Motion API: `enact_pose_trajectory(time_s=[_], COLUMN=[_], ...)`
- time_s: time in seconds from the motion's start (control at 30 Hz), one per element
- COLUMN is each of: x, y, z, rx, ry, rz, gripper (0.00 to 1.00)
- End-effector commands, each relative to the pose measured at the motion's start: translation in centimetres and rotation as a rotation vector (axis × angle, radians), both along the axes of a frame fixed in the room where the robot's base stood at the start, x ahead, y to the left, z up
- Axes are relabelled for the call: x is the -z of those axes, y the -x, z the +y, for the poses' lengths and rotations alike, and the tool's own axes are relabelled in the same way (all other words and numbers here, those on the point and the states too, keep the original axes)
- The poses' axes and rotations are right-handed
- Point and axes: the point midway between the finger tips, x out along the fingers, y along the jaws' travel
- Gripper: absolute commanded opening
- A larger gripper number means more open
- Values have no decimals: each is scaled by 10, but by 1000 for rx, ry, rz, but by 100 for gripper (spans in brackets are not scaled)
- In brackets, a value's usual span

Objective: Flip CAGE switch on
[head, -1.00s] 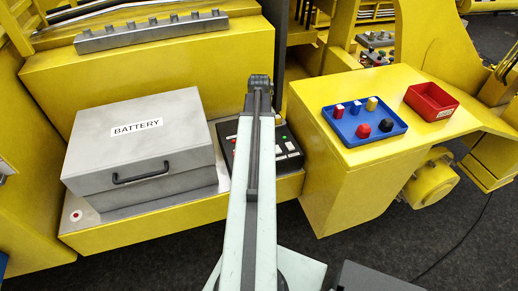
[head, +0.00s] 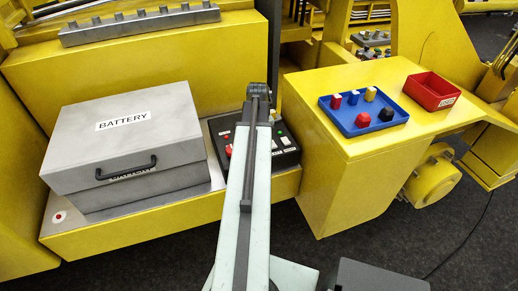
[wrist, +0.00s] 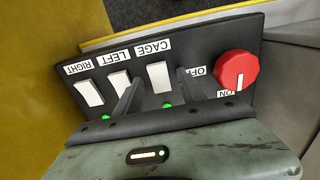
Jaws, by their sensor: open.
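A black control panel (head: 287,157) sits right of the battery box in the head view, partly hidden by my arm. In the wrist view the panel (wrist: 72,108) carries white rocker switches labelled RIGHT, LEFT and CAGE. The CAGE switch (wrist: 158,77) is right of the LEFT switch (wrist: 120,84). Green lights glow below the switches. A red rotary knob (wrist: 236,69) marked ON and OFF is at the right. My gripper (wrist: 159,77) is open and empty, its fingers on either side of the CAGE switch in the picture. Contact with the panel cannot be told.
The grey battery box (head: 125,140) stands left of the panel. A blue tray (head: 369,122) with several coloured pieces and a red bin (head: 432,91) rest on the yellow ledge at right. Dark floor shows in front.

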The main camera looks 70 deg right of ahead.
Motion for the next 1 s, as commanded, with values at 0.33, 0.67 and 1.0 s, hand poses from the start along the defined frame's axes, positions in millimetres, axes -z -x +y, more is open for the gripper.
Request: enact_pose_trajectory(time_s=[0.33,0.67,1.0], x=[-2,1,0], y=[0,5,5], z=[0,9,6], rx=[1,3,1], ry=[0,104,200], rz=[0,-89,-168], gripper=[0,0,0])
